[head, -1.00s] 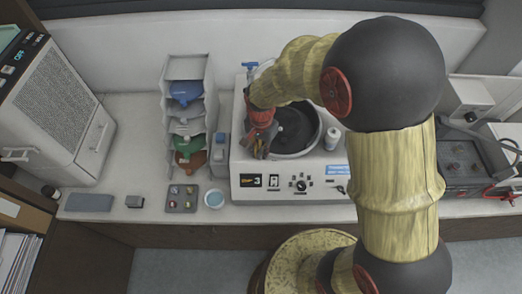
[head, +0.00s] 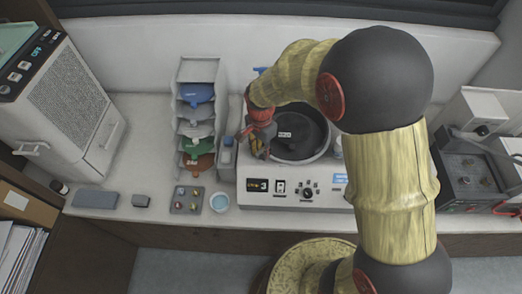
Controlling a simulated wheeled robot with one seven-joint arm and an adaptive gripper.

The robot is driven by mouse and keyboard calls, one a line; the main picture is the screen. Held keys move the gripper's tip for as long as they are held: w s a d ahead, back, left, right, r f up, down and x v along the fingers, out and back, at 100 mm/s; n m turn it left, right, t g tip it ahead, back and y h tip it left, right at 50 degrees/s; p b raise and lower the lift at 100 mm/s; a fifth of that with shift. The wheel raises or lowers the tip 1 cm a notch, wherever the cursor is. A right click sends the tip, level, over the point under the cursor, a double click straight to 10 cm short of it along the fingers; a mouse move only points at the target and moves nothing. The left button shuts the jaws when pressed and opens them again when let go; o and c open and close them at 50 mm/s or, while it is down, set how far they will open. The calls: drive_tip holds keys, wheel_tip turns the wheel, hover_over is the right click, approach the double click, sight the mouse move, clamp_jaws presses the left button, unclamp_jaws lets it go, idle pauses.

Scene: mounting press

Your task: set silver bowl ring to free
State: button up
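The silver bowl ring (head: 322,151) is the pale metal rim around the dark round bowl (head: 300,135) on top of the white bench machine (head: 246,199). My arm crosses above the machine, hiding the bowl's back and part of the machine's right side. My gripper (head: 256,150), dark with a red section above it, points down at the left edge of the bowl, over the machine's top. Contact with the ring cannot be made out. The fingers are too small and dark to tell whether they are open or shut.
A rack with coloured pieces (head: 197,93) stands left of the machine. Bench space at the left is partly clear.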

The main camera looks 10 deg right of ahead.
sight(261, 151)
drive_tip(key=shift+o, duration=0.6)
wheel_tip(261, 151, up, 12)
drive_tip(key=shift+c, duration=0.5)
